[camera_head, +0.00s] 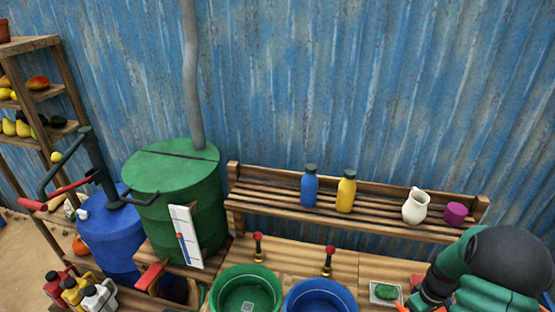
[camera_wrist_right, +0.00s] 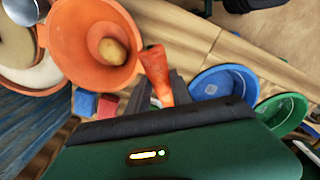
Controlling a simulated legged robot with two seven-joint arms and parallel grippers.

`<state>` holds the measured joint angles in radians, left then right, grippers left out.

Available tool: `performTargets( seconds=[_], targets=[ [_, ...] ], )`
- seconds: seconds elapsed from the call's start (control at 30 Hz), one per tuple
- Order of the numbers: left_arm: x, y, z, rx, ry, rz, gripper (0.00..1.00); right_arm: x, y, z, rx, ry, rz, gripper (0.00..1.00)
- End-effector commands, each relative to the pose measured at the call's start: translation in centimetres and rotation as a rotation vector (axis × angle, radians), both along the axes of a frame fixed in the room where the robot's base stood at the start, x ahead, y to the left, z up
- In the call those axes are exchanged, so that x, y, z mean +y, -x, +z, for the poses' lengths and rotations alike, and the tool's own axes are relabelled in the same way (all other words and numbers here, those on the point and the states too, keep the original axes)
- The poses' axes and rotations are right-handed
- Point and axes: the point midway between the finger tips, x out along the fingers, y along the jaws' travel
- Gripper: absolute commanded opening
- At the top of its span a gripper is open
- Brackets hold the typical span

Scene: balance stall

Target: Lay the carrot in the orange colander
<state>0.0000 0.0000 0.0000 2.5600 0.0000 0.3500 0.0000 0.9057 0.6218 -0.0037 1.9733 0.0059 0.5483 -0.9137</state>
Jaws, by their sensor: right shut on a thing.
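The carrot (camera_wrist_right: 156,70) is a reddish-orange tapered piece between the fingers of my right gripper (camera_wrist_right: 162,88) in the right wrist view. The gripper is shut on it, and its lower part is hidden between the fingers. The orange colander (camera_wrist_right: 75,35) is beside the carrot, to its left, with a round brownish thing like a potato (camera_wrist_right: 112,52) inside. The carrot's upper end appears near the colander's rim; I cannot tell whether they touch. In the head view only my right arm shows, at the lower right. My left gripper is not in view.
A blue basin (camera_head: 322,297) and a green basin (camera_head: 247,292) sit in the counter. A white dish with a green thing (camera_head: 386,292) is close to my right arm.

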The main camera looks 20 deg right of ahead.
Motion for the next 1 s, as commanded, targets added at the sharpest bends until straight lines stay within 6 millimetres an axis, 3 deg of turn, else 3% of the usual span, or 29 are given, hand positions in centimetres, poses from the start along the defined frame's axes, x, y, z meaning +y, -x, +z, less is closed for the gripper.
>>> performTargets(
  seconds=[0.4,0.6,1.0],
  targets=[
    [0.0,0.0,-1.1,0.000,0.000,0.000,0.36,-9.0,3.6,-2.8,0.000,0.001,-0.003,0.00],
    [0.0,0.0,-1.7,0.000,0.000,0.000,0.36,-12.3,4.8,-3.8,-0.001,0.002,-0.002,0.00],
    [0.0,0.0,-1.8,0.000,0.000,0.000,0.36,-13.3,5.3,-3.9,0.000,0.002,0.000,0.00]
  ],
)
